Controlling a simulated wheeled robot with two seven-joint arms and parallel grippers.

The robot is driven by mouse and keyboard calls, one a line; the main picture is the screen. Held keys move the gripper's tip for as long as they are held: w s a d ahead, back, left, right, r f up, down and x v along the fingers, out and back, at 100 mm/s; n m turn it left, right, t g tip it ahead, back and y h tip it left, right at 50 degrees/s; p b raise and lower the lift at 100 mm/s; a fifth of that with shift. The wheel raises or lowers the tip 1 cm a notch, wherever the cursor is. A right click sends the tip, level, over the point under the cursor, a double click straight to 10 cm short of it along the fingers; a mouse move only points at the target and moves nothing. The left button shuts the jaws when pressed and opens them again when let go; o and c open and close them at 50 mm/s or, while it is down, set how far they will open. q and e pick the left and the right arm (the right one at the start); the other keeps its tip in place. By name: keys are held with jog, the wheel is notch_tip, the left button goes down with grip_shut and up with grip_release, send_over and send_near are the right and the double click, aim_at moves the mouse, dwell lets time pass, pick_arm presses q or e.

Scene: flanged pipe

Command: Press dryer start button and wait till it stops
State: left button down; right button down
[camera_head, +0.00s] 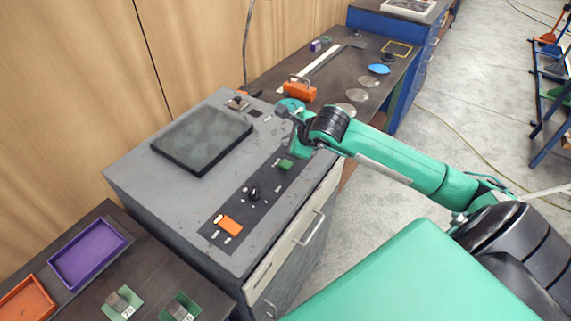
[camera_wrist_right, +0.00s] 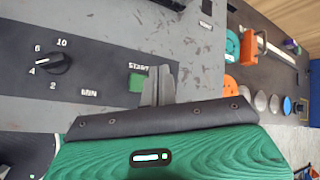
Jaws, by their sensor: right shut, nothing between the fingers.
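The dryer is a grey cabinet (camera_head: 190,219) with a dark glass-like lid (camera_head: 203,137) on top and a dark control strip. The green start button (camera_head: 285,164) is at the far end of the strip. It also shows in the right wrist view (camera_wrist_right: 137,82), by the word START. My right gripper (camera_head: 281,111) is shut and empty, above the dryer top beyond the button. In the right wrist view its fingertips (camera_wrist_right: 161,84) appear just right of the button; contact cannot be told. My left gripper is out of view.
The strip also holds a black dial (camera_head: 254,192) and an orange switch (camera_head: 231,225). A dark bench (camera_head: 335,87) behind carries an orange tool (camera_head: 299,89) and several discs. Purple (camera_head: 88,254) and orange (camera_head: 27,301) trays are at lower left. A wooden wall stands along the left.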

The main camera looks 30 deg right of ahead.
jog(key=b, duration=0.3)
send_over(288, 166)
notch_tip(288, 166, down, 5)
jog(key=shift+f, duration=0.1)
jog(key=shift+w+f+b, duration=0.1)
jog(key=shift+f+b, duration=0.2)
jog(key=shift+f, duration=0.2)
jog(key=shift+r, duration=0.1)
dwell(1.3)
jog(key=shift+f+b, duration=0.45)
jog(key=shift+b, duration=0.35)
jog(key=shift+f+b, duration=0.5)
jog(key=shift+b, duration=0.2)
dwell(0.4)
jog(key=shift+r, duration=0.9)
